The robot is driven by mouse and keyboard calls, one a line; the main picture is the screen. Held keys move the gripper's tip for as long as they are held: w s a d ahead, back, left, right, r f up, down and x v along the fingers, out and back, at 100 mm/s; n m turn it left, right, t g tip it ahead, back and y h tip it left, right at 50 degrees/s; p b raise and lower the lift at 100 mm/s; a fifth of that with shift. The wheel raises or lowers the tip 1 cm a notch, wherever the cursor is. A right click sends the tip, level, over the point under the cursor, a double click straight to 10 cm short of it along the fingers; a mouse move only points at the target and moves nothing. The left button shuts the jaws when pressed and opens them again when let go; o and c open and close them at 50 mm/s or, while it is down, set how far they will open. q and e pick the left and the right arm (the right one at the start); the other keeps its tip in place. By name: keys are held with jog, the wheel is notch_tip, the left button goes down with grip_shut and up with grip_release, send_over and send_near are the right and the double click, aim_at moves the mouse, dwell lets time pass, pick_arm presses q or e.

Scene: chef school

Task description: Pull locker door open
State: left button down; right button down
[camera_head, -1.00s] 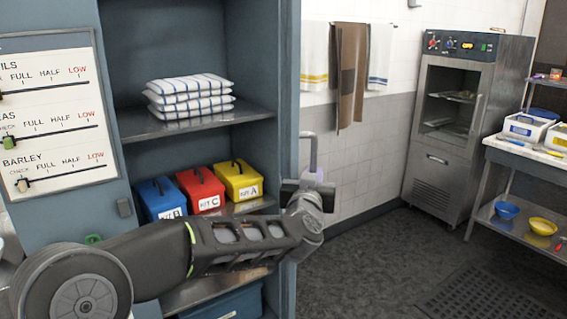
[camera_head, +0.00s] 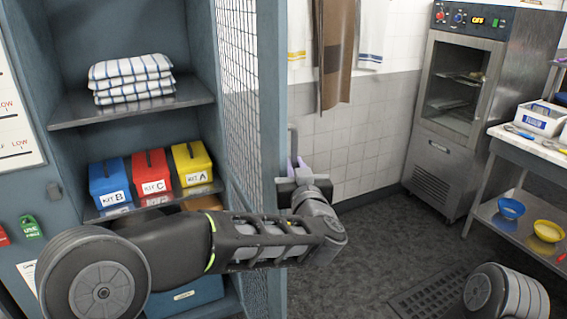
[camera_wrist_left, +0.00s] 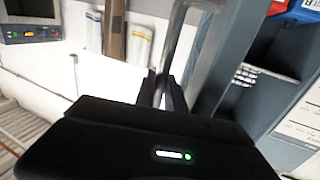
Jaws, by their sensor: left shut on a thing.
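The blue-grey locker (camera_head: 62,75) stands open on the left. Its door (camera_head: 272,120) stands out toward me, with the wire-mesh panel (camera_head: 237,70) on its inner face showing. A metal bar handle (camera_head: 292,143) is on the door's outer side; it also shows in the left wrist view (camera_wrist_left: 179,40). My left gripper (camera_head: 297,170) reaches across the locker front and is shut on the handle. Its dark fingers (camera_wrist_left: 162,92) close around the bar in the left wrist view. My right gripper is not in view.
Folded striped towels (camera_head: 132,80) lie on the upper shelf. Blue (camera_head: 108,183), red (camera_head: 150,175) and yellow (camera_head: 190,163) kit boxes sit below. An oven cabinet (camera_head: 455,110) and a steel table (camera_head: 525,150) stand at right. Floor between is clear.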

pick_arm(q)
jog(key=shift+w+a+r, duration=0.1)
jog(key=shift+w, duration=0.05)
jog(key=shift+a, duration=0.15)
jog(key=c, duration=1.7)
grip_release()
jog(key=shift+s+d, duration=0.2)
jog(key=shift+s, duration=0.1)
jog(key=b+v, duration=0.2)
jog(key=v, duration=0.5)
jog(key=shift+b, duration=0.4)
jog(key=shift+s, duration=0.1)
